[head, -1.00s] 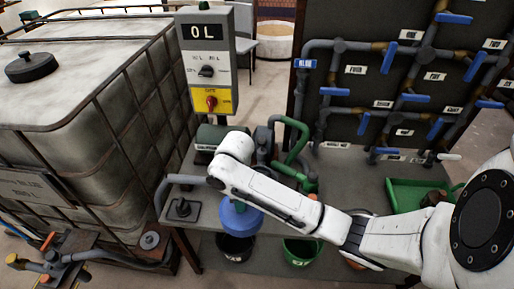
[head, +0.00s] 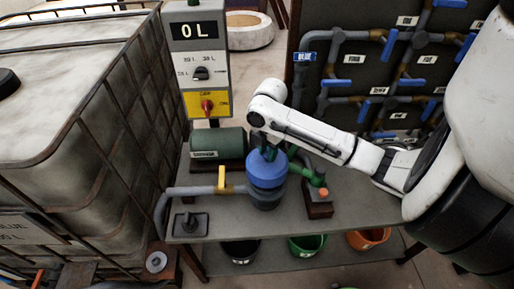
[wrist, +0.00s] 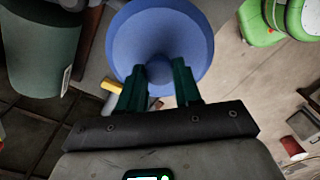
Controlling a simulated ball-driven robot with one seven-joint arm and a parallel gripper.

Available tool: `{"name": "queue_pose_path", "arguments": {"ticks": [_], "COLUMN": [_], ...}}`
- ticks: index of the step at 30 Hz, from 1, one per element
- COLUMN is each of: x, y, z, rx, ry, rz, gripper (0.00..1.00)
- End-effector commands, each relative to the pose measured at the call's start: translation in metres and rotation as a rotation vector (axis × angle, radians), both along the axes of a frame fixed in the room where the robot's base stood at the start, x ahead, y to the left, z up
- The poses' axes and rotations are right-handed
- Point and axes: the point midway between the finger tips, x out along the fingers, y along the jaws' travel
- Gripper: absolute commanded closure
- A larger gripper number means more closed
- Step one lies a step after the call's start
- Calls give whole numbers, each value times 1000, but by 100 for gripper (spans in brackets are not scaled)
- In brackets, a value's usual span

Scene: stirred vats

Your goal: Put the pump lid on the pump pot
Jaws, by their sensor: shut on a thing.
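The blue pump lid (head: 266,166) is in my gripper (head: 268,151), whose dark green fingers are shut on the knob at its top. In the wrist view the round lid (wrist: 165,30) shows from above between the fingertips (wrist: 160,75). Directly below the lid in the head view is the dark pump pot (head: 266,200) on the grey bench, with a bluish band just under the lid. I cannot tell whether the lid rests on the pot or hovers just above it. The lid looks roughly level and hides the pot's opening.
A grey pipe with a yellow valve handle (head: 222,180) meets the pot from the left. A green motor (head: 218,146) stands behind, green piping (head: 305,174) to the right. A square lever plate (head: 190,223) is front left on the bench. A large caged tank (head: 90,130) fills the left.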

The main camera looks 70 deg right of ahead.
Motion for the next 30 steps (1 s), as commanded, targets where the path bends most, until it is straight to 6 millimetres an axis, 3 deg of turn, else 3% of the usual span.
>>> {"name": "queue_pose_path", "arguments": {"ticks": [8,19,30], "x": [0,0,0], "y": [0,0,0], "z": [-16,-52,-57], "rx": [0,-1,-1], "ry": [1,0,0], "rz": [-1,-2,-2], "gripper": [100,100,100]}}
